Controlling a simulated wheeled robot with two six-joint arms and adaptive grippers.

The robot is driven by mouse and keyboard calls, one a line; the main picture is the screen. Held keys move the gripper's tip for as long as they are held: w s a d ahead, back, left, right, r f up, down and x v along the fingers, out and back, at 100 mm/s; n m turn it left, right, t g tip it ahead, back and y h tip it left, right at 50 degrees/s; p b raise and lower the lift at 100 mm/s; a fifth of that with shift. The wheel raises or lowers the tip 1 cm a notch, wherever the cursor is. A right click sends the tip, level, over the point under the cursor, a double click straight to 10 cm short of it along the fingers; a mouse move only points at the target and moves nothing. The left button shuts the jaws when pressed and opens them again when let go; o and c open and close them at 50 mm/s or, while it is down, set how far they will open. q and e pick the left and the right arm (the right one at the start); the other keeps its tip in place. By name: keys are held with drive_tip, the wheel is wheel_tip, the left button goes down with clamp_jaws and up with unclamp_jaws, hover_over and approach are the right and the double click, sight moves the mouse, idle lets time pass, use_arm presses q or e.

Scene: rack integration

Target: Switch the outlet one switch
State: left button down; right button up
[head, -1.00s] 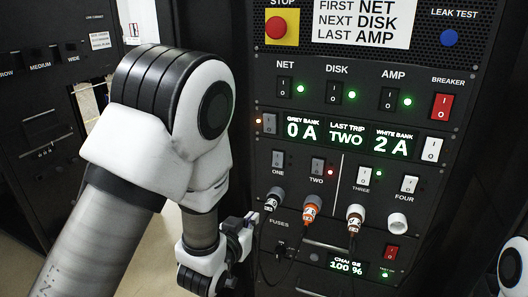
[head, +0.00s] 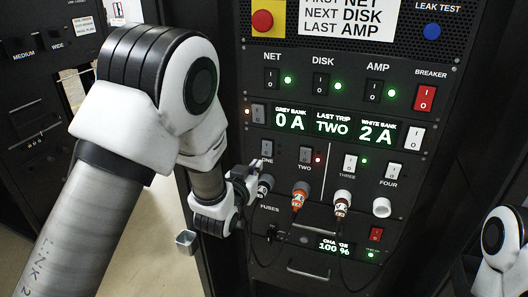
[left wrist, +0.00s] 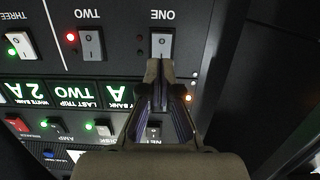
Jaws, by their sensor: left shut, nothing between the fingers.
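My left gripper (head: 258,165) is shut and empty, right by this switch. In the left wrist view its closed fingertips (left wrist: 158,65) overlap the near edge of the rocker; I cannot tell whether they touch it. My right arm shows at the lower right, its gripper out of view.
Switch TWO (head: 305,155) has a red lamp; switch THREE (head: 350,162) has a green lamp. The grey plug (head: 264,187) and orange plug (head: 300,195) stick out below with cables. The grey bank switch (head: 258,114) sits above, beside an orange lamp.

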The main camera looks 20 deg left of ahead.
sight(267, 153)
use_arm(q)
drive_tip(key=w, duration=0.2)
drive_tip(key=w+p, duration=0.1)
drive_tip(key=w, duration=0.1)
drive_tip(key=w+p, duration=0.1)
drive_tip(key=w, duration=0.1)
drive_tip(key=shift+f, duration=0.3)
drive_tip(key=shift+w+d+f, duration=0.1)
drive_tip(key=shift+w+f, duration=0.1)
drive_tip(key=shift+w, duration=0.2)
